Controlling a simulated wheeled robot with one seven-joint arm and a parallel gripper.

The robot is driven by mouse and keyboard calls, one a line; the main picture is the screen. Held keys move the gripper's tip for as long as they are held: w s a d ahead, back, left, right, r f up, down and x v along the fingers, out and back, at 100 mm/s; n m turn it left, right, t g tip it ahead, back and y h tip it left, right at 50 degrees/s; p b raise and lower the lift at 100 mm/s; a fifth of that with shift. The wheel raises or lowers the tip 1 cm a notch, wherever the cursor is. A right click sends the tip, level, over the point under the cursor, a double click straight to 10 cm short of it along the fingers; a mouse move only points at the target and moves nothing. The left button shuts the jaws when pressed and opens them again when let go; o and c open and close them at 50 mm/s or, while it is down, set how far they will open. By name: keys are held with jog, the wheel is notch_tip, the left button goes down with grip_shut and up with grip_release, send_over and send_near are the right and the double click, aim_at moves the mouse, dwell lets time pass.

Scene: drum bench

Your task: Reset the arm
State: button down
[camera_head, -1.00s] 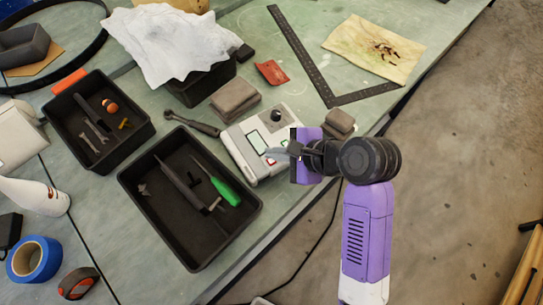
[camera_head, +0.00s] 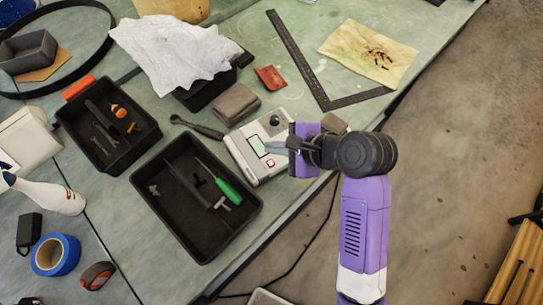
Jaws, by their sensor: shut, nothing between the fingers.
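My purple and black arm reaches in from the lower right in the head view. My gripper (camera_head: 272,146) is shut and empty. It is above the right side of the grey-white device (camera_head: 258,166) with a black knob and a small screen, near the bench's front edge. From this angle I cannot tell how high the fingertips are above it. The wrist hides part of the bench edge and part of a grey block (camera_head: 333,124) behind it.
A black tray (camera_head: 251,216) holding a green-handled screwdriver stands left of the device. Another tool tray (camera_head: 75,134) is further left. A wrench (camera_head: 196,126), a grey block (camera_head: 236,102) and a metal square (camera_head: 318,88) lie behind. Open floor is right of the bench.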

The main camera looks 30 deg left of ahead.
dwell(0.3)
jog(key=w+d+r+n+t, duration=0.2)
jog(key=w+r+n+t, duration=0.3)
jog(key=w, duration=0.3)
jog(key=s+d+t+h+b, duration=0.1)
jog(key=s+d+t, duration=0.15)
jog(key=d, duration=0.25)
jog(key=s+d+f+n+t+h, duration=0.1)
jog(key=d+t, duration=0.2)
jog(key=d, duration=0.2)
jog(key=s+d+t+h+b, duration=0.1)
jog(key=d+t, duration=0.2)
jog(key=d, duration=0.1)
jog(key=s+d+n+h+b, duration=0.1)
jog(key=s+d+h, duration=0.1)
jog(key=s+d, duration=0.4)
jog(key=s+d+f+n+h+b, duration=0.1)
jog(key=s+d, duration=0.5)
jog(key=s, duration=0.7)
jog(key=s+d+f+n+h+b, duration=0.1)
jog(key=s+d+n+h+b, duration=0.1)
jog(key=s+d, duration=0.3)
jog(key=s+h, duration=0.1)
jog(key=s, duration=0.3)
jog(key=shift+s+d+f+n, duration=0.2)
jog(key=shift+s+d+n, duration=0.1)
jog(key=shift+d, duration=0.1)
